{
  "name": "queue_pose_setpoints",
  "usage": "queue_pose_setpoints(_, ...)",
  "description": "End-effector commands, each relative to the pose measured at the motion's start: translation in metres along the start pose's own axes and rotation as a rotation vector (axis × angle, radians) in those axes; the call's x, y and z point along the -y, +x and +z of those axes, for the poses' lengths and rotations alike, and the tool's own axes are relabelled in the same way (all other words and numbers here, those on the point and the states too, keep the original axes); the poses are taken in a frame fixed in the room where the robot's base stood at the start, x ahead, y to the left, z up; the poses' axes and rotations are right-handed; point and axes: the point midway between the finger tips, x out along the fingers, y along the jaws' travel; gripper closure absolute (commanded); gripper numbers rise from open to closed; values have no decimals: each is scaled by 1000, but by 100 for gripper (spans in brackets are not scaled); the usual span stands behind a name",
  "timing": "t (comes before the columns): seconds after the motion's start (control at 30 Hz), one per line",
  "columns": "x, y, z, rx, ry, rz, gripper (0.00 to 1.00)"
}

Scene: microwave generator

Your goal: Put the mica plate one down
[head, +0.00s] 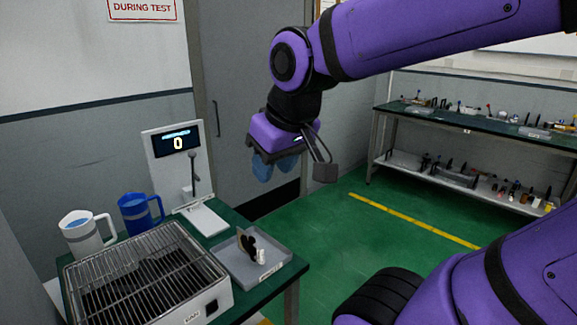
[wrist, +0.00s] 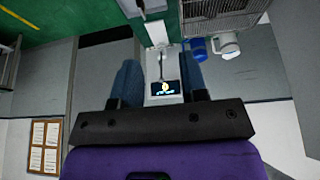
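My gripper (head: 275,168) hangs in the air above and behind the bench, well clear of everything on it. In the wrist view its two blue fingers (wrist: 161,65) are wide apart with nothing between them. A thin tan plate with a dark piece against it (head: 245,245) stands tilted in the grey tray (head: 277,255), and appears to be the mica plate. I cannot read any number on it. A small white piece (head: 262,257) stands beside it. The tray's edge also shows at the top of the wrist view (wrist: 152,5).
A wire-racked box (head: 150,280) fills the bench front, left of the tray. A white jug (head: 82,238), a blue jug (head: 138,214) and a display stand (head: 178,165) reading 0 are behind. Open green floor lies to the right, before a shelf bench (head: 470,130).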

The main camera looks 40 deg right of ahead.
Motion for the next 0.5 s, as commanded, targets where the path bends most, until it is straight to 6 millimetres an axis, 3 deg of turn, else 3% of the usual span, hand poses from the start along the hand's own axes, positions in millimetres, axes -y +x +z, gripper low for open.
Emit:
queue_pose_setpoints(0.2, 6, -24, 28, -42, 6, -16, 60)
queue_pose_setpoints(0.5, 7, -28, 35, -47, 8, -20, 60)
